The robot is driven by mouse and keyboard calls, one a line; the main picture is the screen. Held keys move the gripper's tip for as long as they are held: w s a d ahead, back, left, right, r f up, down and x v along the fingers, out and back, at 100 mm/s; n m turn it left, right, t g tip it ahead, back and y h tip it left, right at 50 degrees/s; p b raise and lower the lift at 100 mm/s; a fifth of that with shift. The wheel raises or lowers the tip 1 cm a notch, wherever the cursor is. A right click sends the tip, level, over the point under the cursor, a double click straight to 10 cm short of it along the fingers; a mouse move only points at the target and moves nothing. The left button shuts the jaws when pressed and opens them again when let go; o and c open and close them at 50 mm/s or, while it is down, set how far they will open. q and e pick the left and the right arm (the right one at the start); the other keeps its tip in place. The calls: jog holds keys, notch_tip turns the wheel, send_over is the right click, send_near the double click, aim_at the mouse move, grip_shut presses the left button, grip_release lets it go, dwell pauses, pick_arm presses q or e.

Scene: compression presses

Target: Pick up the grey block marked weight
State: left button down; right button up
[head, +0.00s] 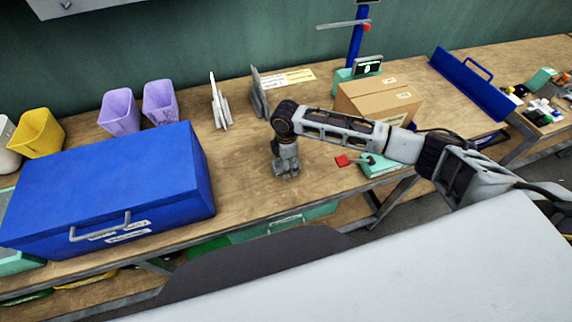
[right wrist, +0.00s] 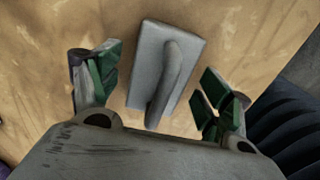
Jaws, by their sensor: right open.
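The grey block (right wrist: 148,55) lies on the wooden table in the right wrist view, with a raised grey handle (right wrist: 176,75) along its top. No marking is readable on it. My right gripper (right wrist: 160,80) is open above the block, with one green-padded finger to each side of it; I see gaps between the fingers and the block. In the head view my right gripper (head: 286,165) points down at the table's middle, and the block cannot be told apart from it there. My left gripper is not in view.
A big blue case (head: 110,180) stands to the left on the table (head: 240,190). Purple bins (head: 120,112) and a yellow bin (head: 38,134) are behind it. A cardboard box (head: 375,97) and a small device with a red part (head: 342,160) are to the right.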

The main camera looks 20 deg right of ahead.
jog(key=shift+f, duration=0.4)
jog(key=c, duration=1.4)
jog(key=shift+w+r, duration=0.15)
jog(key=shift+c, duration=1.1)
jog(key=shift+r, duration=0.1)
jog(key=shift+r, duration=4.95)
